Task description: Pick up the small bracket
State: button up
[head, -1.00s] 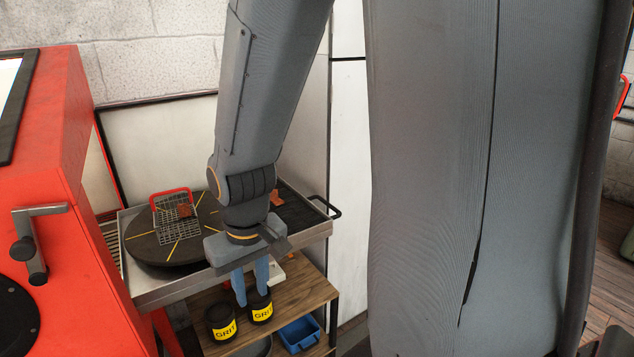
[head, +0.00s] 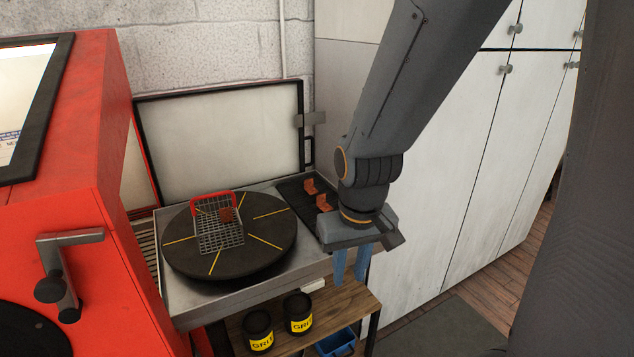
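Two small rust-orange brackets lie on the dark strip at the right of the metal tray: one further back (head: 311,187) and one nearer (head: 323,203). Another rust-brown piece (head: 227,214) sits in the wire basket with a red rim (head: 213,196). I cannot tell which piece is the small bracket. My gripper (head: 351,278) points down in front of the tray's right side, to the right of the nearer bracket. Its blue fingers stand apart with nothing seen between them.
The basket rests on a black turntable (head: 270,255) with yellow lines. A red machine with a crank handle (head: 70,240) stands at the left. Two black GRIT jars (head: 258,330) (head: 299,313) and a blue bin (head: 337,343) are below. White cabinets (head: 470,150) stand at the right.

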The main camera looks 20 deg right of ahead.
aim_at(308, 186)
jog(key=z, duration=0.05)
jog(key=i, duration=0.3)
jog(key=z, duration=0.05)
jog(key=k, duration=0.5)
jog(key=z, duration=2.05)
jog(key=i, duration=1.75)
jog(key=u, duration=3.35)
jog(key=i, duration=0.5)
jog(key=z, duration=0.05)
